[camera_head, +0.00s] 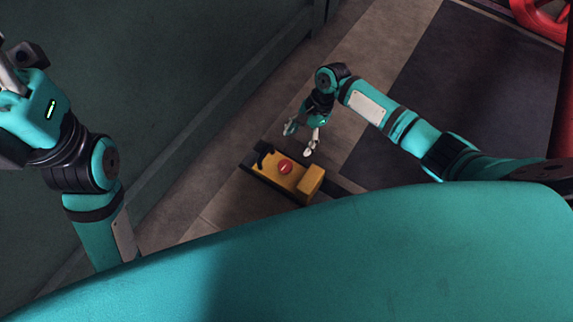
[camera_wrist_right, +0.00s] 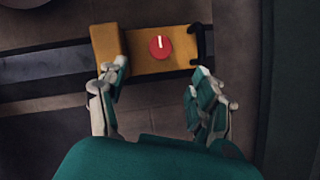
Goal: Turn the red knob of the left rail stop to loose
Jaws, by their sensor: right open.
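The rail stop (camera_head: 311,181) is a yellow block with a raised yellow end and a black bracket at its other end, low on the floor in the head view. Its round red knob (camera_head: 285,167) with a white mark sits on top. The knob also shows in the right wrist view (camera_wrist_right: 160,47), its white mark pointing toward the top of the picture. My right gripper (camera_head: 299,143) is open and empty, just beside the stop and apart from the knob. In the right wrist view its fingertips (camera_wrist_right: 160,78) are spread below the knob. My left arm is at the left; its fingers are cut off.
A dark rail (camera_head: 345,186) runs along the floor at the stop. A dark green wall (camera_head: 150,90) stands at the left. A dark floor panel (camera_head: 450,80) lies at the right, and a red wheel (camera_head: 545,18) is at the top right corner.

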